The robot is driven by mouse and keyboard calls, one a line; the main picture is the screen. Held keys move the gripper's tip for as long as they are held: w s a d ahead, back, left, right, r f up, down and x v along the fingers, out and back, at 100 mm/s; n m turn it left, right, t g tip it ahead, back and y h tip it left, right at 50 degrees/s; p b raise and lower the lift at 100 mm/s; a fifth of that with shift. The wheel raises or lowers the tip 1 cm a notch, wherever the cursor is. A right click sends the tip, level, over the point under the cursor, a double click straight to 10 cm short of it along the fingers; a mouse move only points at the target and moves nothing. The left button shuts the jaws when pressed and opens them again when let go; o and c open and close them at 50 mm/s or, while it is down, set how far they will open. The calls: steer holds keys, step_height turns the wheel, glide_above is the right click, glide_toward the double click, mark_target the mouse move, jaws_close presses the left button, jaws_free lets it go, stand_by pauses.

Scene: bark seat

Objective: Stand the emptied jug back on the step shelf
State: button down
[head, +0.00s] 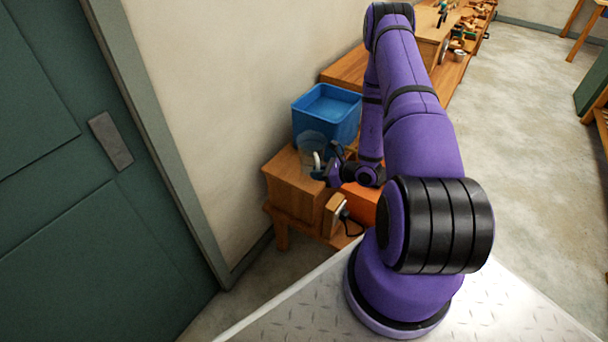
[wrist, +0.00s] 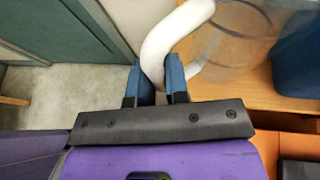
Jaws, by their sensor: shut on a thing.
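The jug (head: 309,142) is clear, with a white handle, and looks empty. My gripper (head: 326,171) is shut on the handle. In the wrist view the two blue fingertips (wrist: 161,82) sit either side of the white handle (wrist: 158,46), and the clear jug body (wrist: 235,38) spreads to the right. The jug looks upright, over the wooden step shelf (head: 287,189) beside the wall. In the wrist view the wooden top (wrist: 228,93) shows under and around it. I cannot tell whether the jug's base touches the wood.
A blue bin (head: 318,123) holding something blue stands right behind the jug. A small wooden block-like item (head: 335,213) with a black cord and an orange surface (head: 361,204) are lower, in front. The green door (head: 70,210) is at left. Benches with several items run along the wall.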

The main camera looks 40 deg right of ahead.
steer(key=shift+w+a+f, duration=0.3)
steer(key=shift+w+f, duration=0.35)
steer(key=shift+w, duration=0.25)
steer(key=shift+w+a+f, duration=0.35)
steer(key=shift+w+f, duration=0.35)
steer(key=shift+w, duration=0.15)
steer(key=shift+w+a+f, duration=0.3)
steer(key=shift+w+f, duration=0.35)
steer(key=shift+w, duration=0.25)
steer(key=shift+f, duration=0.1)
steer(key=c, duration=1.1)
jaws_free()
